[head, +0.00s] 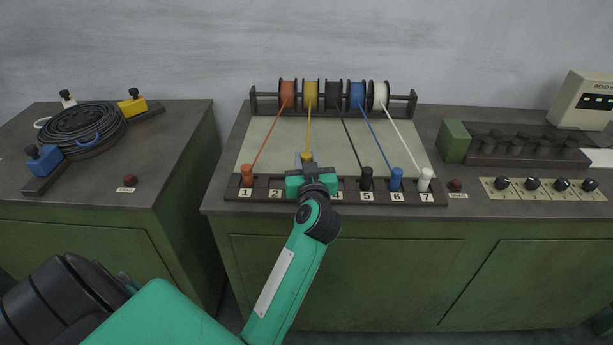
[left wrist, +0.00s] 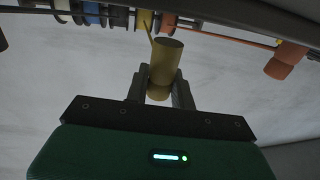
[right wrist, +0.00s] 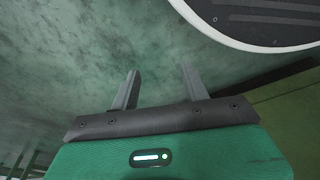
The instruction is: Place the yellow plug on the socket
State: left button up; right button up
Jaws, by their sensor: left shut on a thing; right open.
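The yellow plug (head: 307,157) is at the end of a yellow cord that runs down from the yellow spool. My left gripper (head: 306,166) is shut on it, and the plug stands between the fingers in the left wrist view (left wrist: 165,65). The gripper is over the numbered socket strip (head: 276,182), between labels 2 and 5. It hides the position between 2 and 4 and part of label 4. Whether the plug touches a socket cannot be told. My right gripper (right wrist: 156,88) is open and empty in the right wrist view; it is not in the head view.
An orange plug (head: 248,176) stands at 1, a black one (head: 366,178) at 5, a blue one (head: 396,179) at 6 and a white one (head: 425,180) at 7. Their cords slant across the board from spools (head: 333,94) behind. A red button (head: 456,185) is right of the strip.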

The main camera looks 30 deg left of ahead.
pick_arm(q)
jog(key=shift+f+b, duration=0.55)
jog(key=shift+f, duration=1.4)
pick_arm(e)
jog(key=r, duration=0.1)
jog(key=w+r, duration=0.1)
jog(key=r, duration=0.1)
jog(key=shift+w+a+r, duration=0.35)
jog(key=shift+s+f, duration=0.1)
jog(key=shift+f, duration=0.1)
pick_arm(q)
jog(key=o, duration=1)
jog(key=shift+f, duration=0.1)
pick_arm(e)
jog(key=shift+d+f, duration=0.1)
jog(key=shift+f, duration=0.05)
